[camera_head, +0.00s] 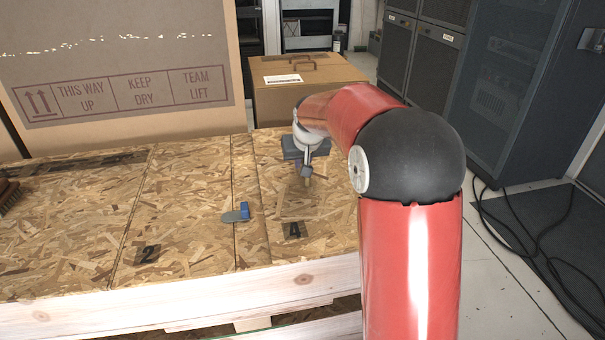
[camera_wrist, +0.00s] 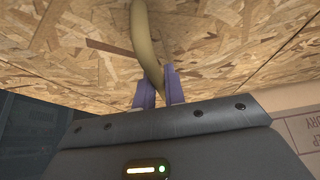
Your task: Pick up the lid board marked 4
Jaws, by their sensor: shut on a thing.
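The lid board marked 4 (camera_head: 325,228) is a flaked wood panel on top of a pale timber crate, with a dark "4" stencilled near its front edge. In the head view it looks level with its neighbours; I cannot tell if it is raised. My gripper (camera_head: 307,178) points down over its middle. In the wrist view my gripper's purple-grey fingers (camera_wrist: 158,90) are shut on a tan rope handle (camera_wrist: 144,35), which joins the flaked board (camera_wrist: 220,40). My red arm hides the board's right side.
The board marked 2 (camera_head: 180,235) lies to the left, with a narrow strip between. A blue-handled scraper (camera_head: 237,214) lies by that strip. Cardboard boxes (camera_head: 120,60) (camera_head: 300,95) stand behind. Dark racks (camera_head: 520,90) and floor cables (camera_head: 520,235) are at the right.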

